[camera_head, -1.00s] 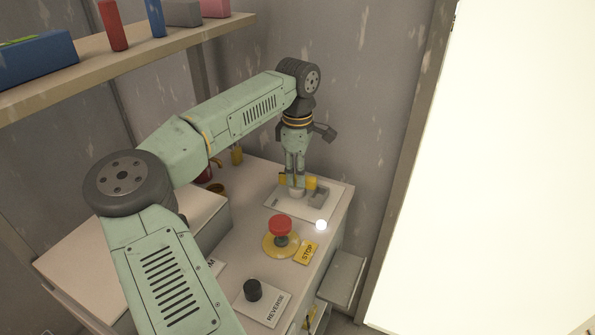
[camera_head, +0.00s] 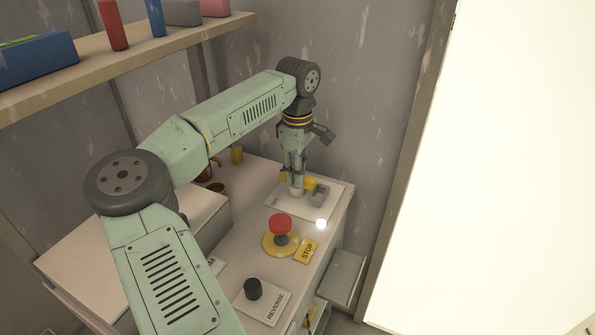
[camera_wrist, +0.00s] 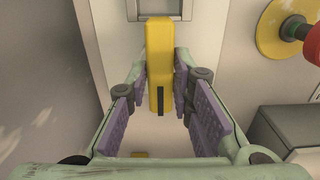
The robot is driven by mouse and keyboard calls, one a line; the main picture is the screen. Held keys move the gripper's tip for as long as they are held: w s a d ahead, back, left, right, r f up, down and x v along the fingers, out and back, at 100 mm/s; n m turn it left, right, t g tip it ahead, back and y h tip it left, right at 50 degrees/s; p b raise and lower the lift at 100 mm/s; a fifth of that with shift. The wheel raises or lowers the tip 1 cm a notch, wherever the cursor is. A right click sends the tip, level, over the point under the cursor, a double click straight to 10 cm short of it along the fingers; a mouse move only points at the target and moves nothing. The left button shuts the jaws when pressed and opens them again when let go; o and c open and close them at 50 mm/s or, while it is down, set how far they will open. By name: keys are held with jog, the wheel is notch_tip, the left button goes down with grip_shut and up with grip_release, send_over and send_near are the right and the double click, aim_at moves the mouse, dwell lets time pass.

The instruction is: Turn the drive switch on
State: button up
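The drive switch has a yellow bar handle (camera_head: 310,183) on a pale plate (camera_head: 331,188) at the far end of the bench. The plate carries a label, too small to read surely. My gripper (camera_head: 297,178) points down over the handle. In the wrist view, the yellow handle (camera_wrist: 159,65) lies between my gripper's purple pads (camera_wrist: 165,95), with the pad ends close against both sides. The gripper looks shut on it. In the head view, the fingers hide the middle of the handle.
A red stop button (camera_head: 280,224) on a yellow base stands nearer, with a STOP label (camera_head: 307,251) beside it. A black REVERSE knob (camera_head: 253,289) is nearer still. A small white light (camera_head: 321,224) glows near the bench edge. A shelf (camera_head: 130,60) with boxes hangs at upper left.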

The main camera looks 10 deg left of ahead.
jog(key=o, duration=0.4)
jog(key=shift+r, duration=0.1)
notch_tip(320, 180, up, 12)
dwell(0.5)
